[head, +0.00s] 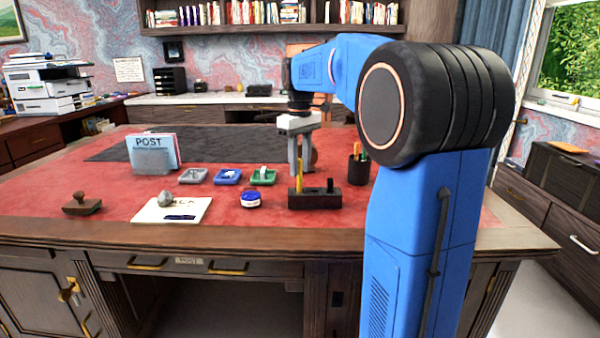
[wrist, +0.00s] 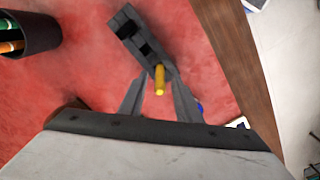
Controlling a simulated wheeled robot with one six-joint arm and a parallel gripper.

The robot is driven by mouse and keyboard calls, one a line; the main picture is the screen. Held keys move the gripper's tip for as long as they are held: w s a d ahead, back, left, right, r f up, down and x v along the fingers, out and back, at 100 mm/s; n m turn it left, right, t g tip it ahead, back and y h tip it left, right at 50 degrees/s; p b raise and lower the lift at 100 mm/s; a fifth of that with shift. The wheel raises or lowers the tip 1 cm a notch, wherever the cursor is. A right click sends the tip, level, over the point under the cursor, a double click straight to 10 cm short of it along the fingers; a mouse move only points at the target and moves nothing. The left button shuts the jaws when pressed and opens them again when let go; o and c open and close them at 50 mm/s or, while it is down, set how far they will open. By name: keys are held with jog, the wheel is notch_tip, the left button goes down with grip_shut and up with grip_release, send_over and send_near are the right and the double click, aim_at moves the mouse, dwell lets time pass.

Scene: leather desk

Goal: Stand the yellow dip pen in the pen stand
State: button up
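The dark pen stand (head: 315,200) is a low block near the front of the desk. The yellow dip pen (head: 298,176) is upright in its left end. In the wrist view the stand (wrist: 128,28) lies diagonally, with the yellow pen (wrist: 159,82) at its near end, seen nearly end-on. My gripper (head: 299,170) points straight down above that end of the stand. In the wrist view my gripper's fingers (wrist: 158,84) are spread on either side of the pen, with a gap visible to each. The pen's lower end is hidden inside the stand.
A dark pen cup (head: 358,171) stands right of the stand. A blue round object (head: 250,200), small trays (head: 228,177) and a paper sheet (head: 150,211) lie to its left. A blue POST holder (head: 150,162) stands farther left. Open red desktop lies between them.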

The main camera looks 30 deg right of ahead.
notch_tip(320, 180, up, 10)
jog(key=shift+f, duration=0.25)
jog(key=s+a+f+m+t, duration=0.1)
jog(key=s+a+f, duration=0.4)
jog(key=s+f, duration=0.3)
jog(key=s+a+f+t, duration=0.2)
jog(key=s+a+f, duration=0.3)
jog(key=s+f, duration=0.4)
jog(key=s+a+f+m+t, duration=0.1)
jog(key=s+a+f, duration=0.4)
jog(key=s, duration=0.8)
notch_tip(320, 180, down, 3)
jog(key=shift+a+f+m+t, duration=0.15)
jog(key=shift+a+m+t, duration=0.15)
jog(key=shift+a+t, duration=0.1)
